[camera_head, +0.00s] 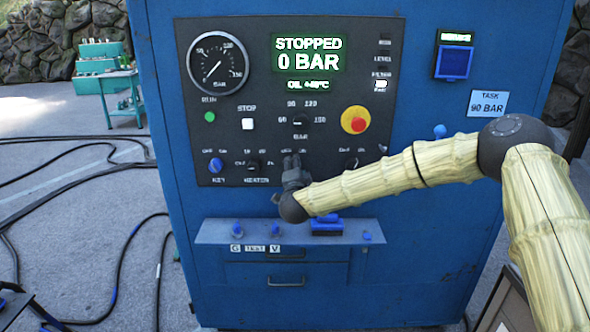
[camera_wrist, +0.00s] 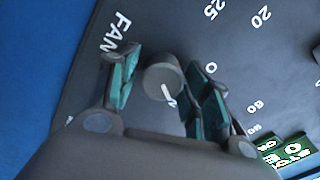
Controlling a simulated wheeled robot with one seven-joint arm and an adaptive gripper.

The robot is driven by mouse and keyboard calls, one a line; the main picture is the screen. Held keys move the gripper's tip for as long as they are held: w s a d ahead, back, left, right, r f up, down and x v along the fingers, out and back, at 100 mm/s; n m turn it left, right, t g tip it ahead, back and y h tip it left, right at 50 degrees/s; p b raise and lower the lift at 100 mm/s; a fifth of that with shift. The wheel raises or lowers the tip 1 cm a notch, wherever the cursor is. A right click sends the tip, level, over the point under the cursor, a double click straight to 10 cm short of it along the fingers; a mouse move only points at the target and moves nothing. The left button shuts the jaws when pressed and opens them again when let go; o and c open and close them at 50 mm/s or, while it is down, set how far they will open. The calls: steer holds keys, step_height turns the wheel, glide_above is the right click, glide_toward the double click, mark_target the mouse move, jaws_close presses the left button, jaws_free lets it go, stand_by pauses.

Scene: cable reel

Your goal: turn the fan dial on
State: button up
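The fan dial (camera_wrist: 163,78) is a round dark grey knob with a white pointer mark, seen in the wrist view beside the white FAN label (camera_wrist: 115,32). My gripper (camera_wrist: 160,90) has its teal-padded fingers apart, one on each side of the knob. A gap shows between the left finger and the knob; the right finger is close to it, and I cannot tell if it touches. In the head view my gripper (camera_head: 292,160) is at the lower row of the dark control panel (camera_head: 225,120) and hides the fan dial.
The heater dial (camera_head: 253,165) and blue key switch (camera_head: 215,165) are left of my gripper; another dial (camera_head: 351,163) is to its right. A red emergency button (camera_head: 355,120) is above right. A shelf (camera_head: 210,232) juts out below. The display (camera_head: 310,53) reads STOPPED, 0 BAR.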

stand_by(0.3)
steer(key=s, duration=1.2)
